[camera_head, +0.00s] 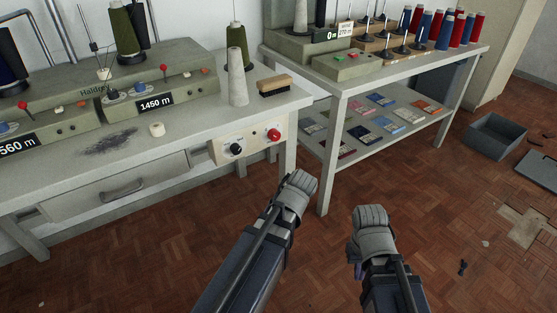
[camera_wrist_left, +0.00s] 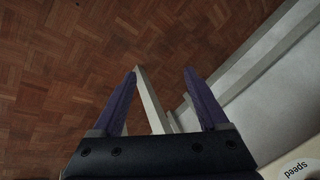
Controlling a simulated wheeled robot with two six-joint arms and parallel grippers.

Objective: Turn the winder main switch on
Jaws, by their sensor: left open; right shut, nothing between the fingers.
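The winder's cream control panel (camera_head: 252,142) is on the front of the left bench, near its right end. It carries a black knob (camera_head: 236,149) and a red knob (camera_head: 274,135); their settings are too small to tell, and I cannot tell which is the main switch. My left gripper (camera_head: 297,186) is below and right of the panel in the picture, apart from it. My right gripper (camera_head: 370,218) is shut and empty, farther right over the floor.
On the left bench top (camera_head: 190,135) stand a grey cone (camera_head: 237,78), a brush (camera_head: 274,86) and the winder units (camera_head: 150,95). A second table (camera_head: 400,65) with cones stands behind right. A grey crate (camera_head: 495,136) is on the floor. Floor before the bench is clear.

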